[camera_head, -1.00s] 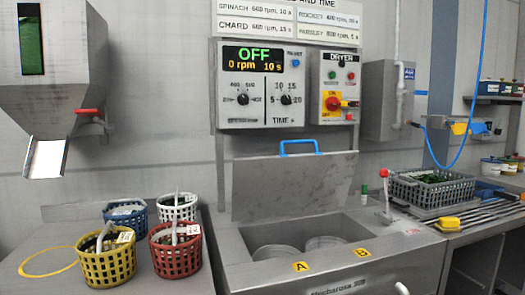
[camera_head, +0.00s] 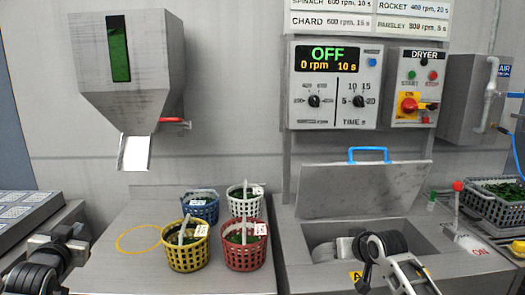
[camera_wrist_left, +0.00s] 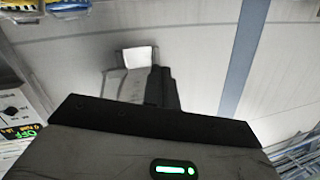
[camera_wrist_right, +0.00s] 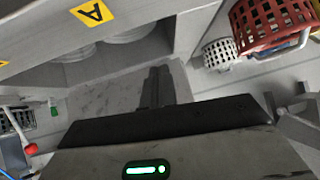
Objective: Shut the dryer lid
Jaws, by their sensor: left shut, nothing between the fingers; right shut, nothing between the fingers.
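The dryer lid (camera_head: 362,190) is a grey metal panel with a blue handle (camera_head: 368,150) along its top edge. It stands raised, leaning back behind the dryer opening. My right gripper (camera_wrist_right: 158,88) is shut and empty. In the head view its arm comes up in front of the opening, partly hiding it, and the fingers are hard to make out. In the right wrist view the lid's scuffed face (camera_wrist_right: 110,92) lies beyond the fingers; contact cannot be told. My left gripper (camera_head: 78,236) is shut and empty at the far left, away from the lid.
Yellow (camera_head: 187,250), red (camera_head: 244,252), blue (camera_head: 200,208) and white (camera_head: 244,200) baskets of greens stand left of the dryer. A red-knobbed lever (camera_head: 457,188) stands at the dryer's right. A control panel (camera_head: 333,85) reading OFF hangs above the lid. A steel hopper (camera_head: 130,65) hangs left.

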